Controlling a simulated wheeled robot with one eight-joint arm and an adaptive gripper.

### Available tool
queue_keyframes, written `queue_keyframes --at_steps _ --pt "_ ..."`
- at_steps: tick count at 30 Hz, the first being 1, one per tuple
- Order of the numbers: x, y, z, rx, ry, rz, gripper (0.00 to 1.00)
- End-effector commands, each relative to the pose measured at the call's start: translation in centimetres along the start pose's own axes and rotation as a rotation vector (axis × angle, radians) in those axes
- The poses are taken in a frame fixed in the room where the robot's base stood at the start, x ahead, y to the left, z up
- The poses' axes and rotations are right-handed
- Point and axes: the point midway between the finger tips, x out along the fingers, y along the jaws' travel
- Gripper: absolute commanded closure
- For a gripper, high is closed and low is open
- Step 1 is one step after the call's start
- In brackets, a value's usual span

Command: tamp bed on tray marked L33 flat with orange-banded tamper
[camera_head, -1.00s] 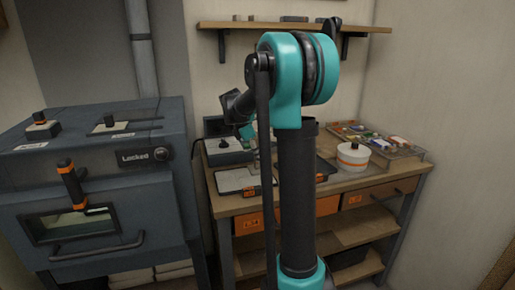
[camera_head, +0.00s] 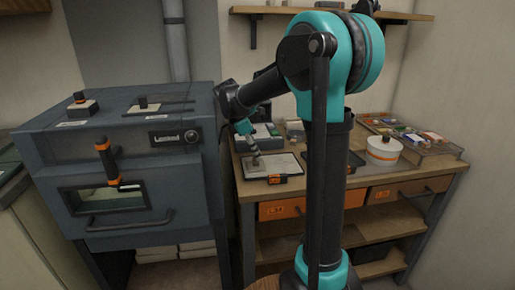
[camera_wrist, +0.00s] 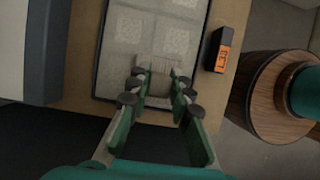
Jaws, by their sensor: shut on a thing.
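The tray (camera_wrist: 97,60) holds a pale bed (camera_wrist: 150,30) with several squarish textured patches. An orange tag (camera_wrist: 222,60) beside its right edge seems to read L33. In the head view the tray (camera_head: 291,157) lies on the bench, its orange tag (camera_head: 277,180) at the front. My gripper (camera_wrist: 158,82) is over the near end of the bed, shut on a pale block-like tool, the tamper (camera_wrist: 155,64). Its orange band is not visible, and the fingers hide part of it. I cannot tell whether it touches the bed. My gripper also shows in the head view (camera_head: 254,154).
A grey kiln (camera_head: 120,165) stands left of the bench. A darker tray (camera_head: 347,160) lies partly behind my arm. A white orange-banded pot (camera_head: 383,150) and a rack of coloured pieces (camera_head: 425,140) are to the right. A shelf (camera_head: 270,10) hangs above.

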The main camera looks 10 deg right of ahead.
Motion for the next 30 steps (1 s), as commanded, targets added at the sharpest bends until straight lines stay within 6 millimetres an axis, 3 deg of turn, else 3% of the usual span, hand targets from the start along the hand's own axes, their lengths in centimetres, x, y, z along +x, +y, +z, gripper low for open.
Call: queue_keyframes --at_steps 2,21,30 --pt "0.0 -1.4 0.0 -0.001 0.000 0.000 1.00" --pt "4.2 -1.0 10.1 0.004 0.001 0.000 1.00" --pt "5.0 -1.0 11.4 -0.001 0.000 0.000 1.00"
